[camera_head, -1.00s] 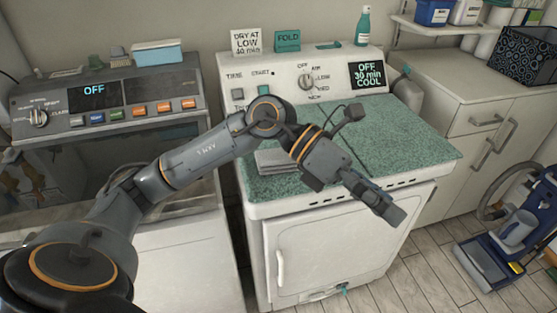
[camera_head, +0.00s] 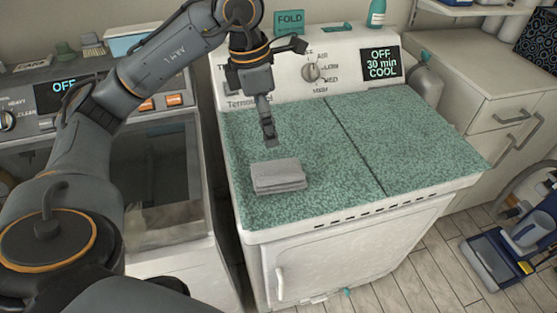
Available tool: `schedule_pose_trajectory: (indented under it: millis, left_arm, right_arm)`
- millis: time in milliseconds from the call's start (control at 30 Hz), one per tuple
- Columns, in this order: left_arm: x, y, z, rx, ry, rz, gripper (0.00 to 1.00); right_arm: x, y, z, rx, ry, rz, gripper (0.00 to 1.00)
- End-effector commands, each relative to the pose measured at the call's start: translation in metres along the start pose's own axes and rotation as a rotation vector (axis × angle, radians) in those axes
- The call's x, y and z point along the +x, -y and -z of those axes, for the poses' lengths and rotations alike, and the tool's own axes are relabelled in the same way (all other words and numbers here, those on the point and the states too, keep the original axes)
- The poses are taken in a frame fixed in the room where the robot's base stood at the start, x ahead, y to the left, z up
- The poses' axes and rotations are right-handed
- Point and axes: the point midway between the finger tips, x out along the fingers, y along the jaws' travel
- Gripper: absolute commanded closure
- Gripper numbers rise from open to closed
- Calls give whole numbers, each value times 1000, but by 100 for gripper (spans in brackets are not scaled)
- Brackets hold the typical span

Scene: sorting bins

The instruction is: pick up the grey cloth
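The grey cloth (camera_head: 279,177) lies folded in a small stack on the left half of the green speckled dryer top (camera_head: 340,195). My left gripper (camera_head: 269,138) points down above the dryer top, just behind the cloth in the picture and apart from it. Its fingers look close together and nothing shows in them, but they are too small and edge-on to tell open from shut. My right gripper is not in view.
The dryer's control panel (camera_head: 362,66) rises behind the top, with a green FOLD sign (camera_head: 289,20) and a teal bottle (camera_head: 377,13) on it. A washer stands left. The right half of the dryer top is clear.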

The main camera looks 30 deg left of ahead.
Motion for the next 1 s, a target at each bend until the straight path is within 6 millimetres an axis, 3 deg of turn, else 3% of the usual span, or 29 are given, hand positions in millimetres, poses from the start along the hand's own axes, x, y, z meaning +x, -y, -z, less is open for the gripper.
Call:
schedule_pose_trajectory:
  millis: [133,300,400,633,800,1000]
  left_arm:
    - [25,1,2,2,-7,4,0]
    - [58,1,1,1,-4,4,0]
    - [72,1,0,1,-3,4,0]
    - [88,0,0,2,-2,4,0]
    - [113,-2,0,1,-5,6,0]
    - [133,-2,-1,2,-1,2,0]
  right_arm:
    - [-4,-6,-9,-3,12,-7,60]
    - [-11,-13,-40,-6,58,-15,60]
    - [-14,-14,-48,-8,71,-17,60]
    - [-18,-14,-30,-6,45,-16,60]
    - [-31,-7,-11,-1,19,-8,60]
    - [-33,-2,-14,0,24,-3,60]
